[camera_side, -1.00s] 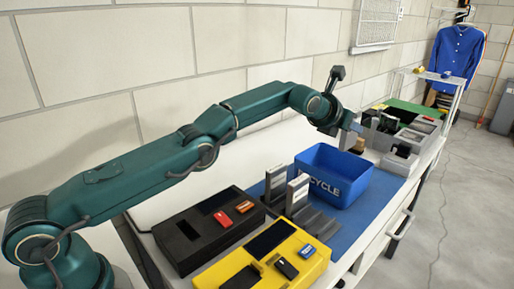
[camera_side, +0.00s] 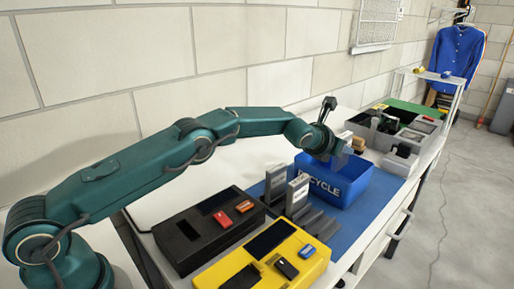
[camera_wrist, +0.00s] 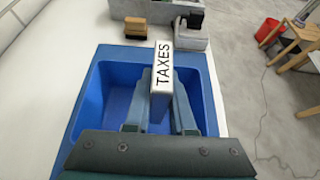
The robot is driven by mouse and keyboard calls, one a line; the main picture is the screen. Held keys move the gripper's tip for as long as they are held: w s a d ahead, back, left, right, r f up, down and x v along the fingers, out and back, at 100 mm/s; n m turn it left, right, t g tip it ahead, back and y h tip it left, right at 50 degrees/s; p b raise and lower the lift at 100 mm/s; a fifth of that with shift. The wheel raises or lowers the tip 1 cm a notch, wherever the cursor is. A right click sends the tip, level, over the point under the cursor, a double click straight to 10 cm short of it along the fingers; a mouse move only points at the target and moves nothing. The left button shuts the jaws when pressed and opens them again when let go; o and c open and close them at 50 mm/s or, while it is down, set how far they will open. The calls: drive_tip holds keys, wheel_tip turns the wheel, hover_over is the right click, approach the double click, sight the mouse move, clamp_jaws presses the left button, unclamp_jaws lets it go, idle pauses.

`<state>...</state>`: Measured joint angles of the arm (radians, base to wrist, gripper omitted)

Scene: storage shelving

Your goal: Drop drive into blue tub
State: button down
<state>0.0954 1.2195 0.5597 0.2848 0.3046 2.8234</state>
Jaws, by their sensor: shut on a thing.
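The blue tub (camera_side: 343,190) with white lettering stands on the blue mat; its rim (camera_wrist: 82,95) surrounds my fingers in the wrist view. My gripper (camera_side: 337,160) is over the tub's opening. In the wrist view, my gripper (camera_wrist: 160,103) is shut on a drive (camera_wrist: 163,70) with a white edge label reading TAXES. The drive is held upright between the two fingers. The tub's blue floor shows on both sides of it, and no other item is visible inside. Its lower end is hidden, so I cannot tell its exact height above the floor.
Two labelled drives (camera_side: 297,191) stand in a dark rack left of the tub. A black case (camera_side: 185,240) and a yellow case (camera_side: 265,265) are in front. A brown block (camera_wrist: 136,28) and grey bins (camera_side: 402,160) lie beyond the tub.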

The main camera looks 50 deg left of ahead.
drive_tip(key=shift+f, duration=1.15)
drive_tip(key=c, duration=0.7)
unclamp_jaws()
drive_tip(key=shift+s, duration=0.15)
drive_tip(key=shift+s+r, duration=0.35)
drive_tip(key=shift+v, duration=1.95)
drive_tip(key=shift+f, duration=0.1)
